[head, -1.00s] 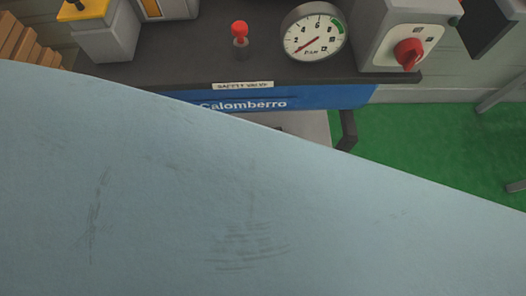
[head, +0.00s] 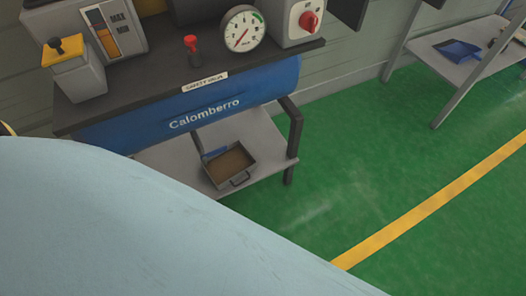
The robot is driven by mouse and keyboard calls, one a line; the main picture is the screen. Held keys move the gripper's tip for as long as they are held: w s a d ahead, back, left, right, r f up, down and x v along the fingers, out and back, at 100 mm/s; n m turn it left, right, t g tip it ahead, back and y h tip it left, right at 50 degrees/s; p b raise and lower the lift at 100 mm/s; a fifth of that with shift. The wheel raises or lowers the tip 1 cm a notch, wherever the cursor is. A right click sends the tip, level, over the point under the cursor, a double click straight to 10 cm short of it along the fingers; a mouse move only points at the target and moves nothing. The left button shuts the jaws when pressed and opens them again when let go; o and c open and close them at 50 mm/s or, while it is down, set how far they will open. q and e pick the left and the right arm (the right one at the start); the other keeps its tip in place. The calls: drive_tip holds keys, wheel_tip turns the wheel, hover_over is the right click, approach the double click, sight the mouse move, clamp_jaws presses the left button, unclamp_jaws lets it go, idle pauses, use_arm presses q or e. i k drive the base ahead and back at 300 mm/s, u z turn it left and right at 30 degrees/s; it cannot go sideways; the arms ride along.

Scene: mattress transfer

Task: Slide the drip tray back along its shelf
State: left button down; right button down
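A small grey drip tray (head: 245,161) with a brown inside and a dark handle at its front stands on the lower shelf (head: 262,138) under the blue Calomberro tank (head: 240,100). It sits near the shelf's front edge. A small blue piece (head: 215,153) shows at the tray's back left. Neither of my grippers is in view. A large pale blue surface (head: 120,220) fills the lower left and hides the shelf's left part.
Above the tank, a dark top carries a gauge (head: 243,28), a red-knobbed valve (head: 192,46) and a red rotary switch (head: 309,20). A dark leg (head: 294,130) stands at the shelf's right end. Green floor (head: 370,170) with a yellow line (head: 440,200) is open to the right.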

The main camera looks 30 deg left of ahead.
sight(232, 168)
drive_tip(key=k, duration=0.3)
drive_tip(key=z, duration=0.65)
drive_tip(key=i, duration=1.7)
drive_tip(key=u, duration=1.7)
drive_tip(key=i, duration=0.65)
drive_tip(key=u, duration=0.65)
